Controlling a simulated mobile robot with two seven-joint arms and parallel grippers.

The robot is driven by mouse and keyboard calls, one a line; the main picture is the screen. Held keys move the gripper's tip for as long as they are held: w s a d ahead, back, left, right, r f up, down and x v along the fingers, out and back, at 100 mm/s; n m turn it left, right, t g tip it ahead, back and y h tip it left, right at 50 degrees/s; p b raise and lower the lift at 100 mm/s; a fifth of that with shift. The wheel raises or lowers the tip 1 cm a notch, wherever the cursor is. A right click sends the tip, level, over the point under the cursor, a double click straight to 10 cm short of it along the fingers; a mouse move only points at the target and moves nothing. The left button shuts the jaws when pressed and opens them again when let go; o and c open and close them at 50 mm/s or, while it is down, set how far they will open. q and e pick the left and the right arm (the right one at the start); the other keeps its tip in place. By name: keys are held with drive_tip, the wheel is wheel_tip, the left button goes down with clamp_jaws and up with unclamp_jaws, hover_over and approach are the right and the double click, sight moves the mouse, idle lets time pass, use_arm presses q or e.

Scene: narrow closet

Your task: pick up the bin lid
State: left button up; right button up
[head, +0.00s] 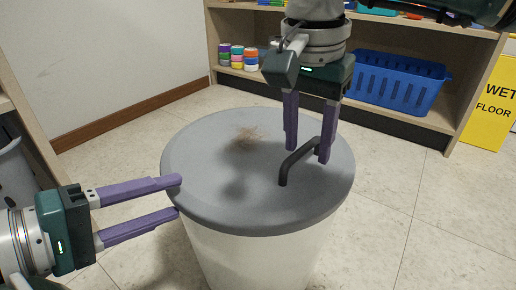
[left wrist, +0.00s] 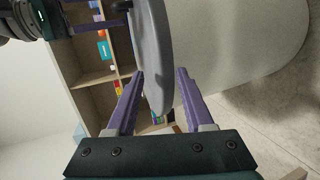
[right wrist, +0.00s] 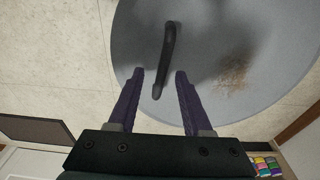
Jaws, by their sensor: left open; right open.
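The bin lid (head: 220,150) is a round grey disc with a brown smudge, lying on the white bin (head: 250,250). Its dark bar handle (head: 300,160) also shows in the right wrist view (right wrist: 167,50). My right gripper (head: 308,156) points down over the lid, open. In the right wrist view one end of the handle appears between its fingers (right wrist: 160,72); contact cannot be told. My left gripper (head: 179,197) is open at the lid's left edge. In the left wrist view the lid (left wrist: 153,50) is seen edge-on, its rim between the two fingers (left wrist: 161,71).
A wooden shelf (head: 410,122) stands behind, with a blue basket (head: 395,82) and colourful small jars (head: 238,58). A yellow wet floor sign (head: 490,110) is at the far right. Tiled floor (head: 385,220) is clear to the right of the bin.

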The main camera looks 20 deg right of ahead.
use_arm(q)
clamp_jaws()
use_arm(e)
clamp_jaws()
idle(1.2)
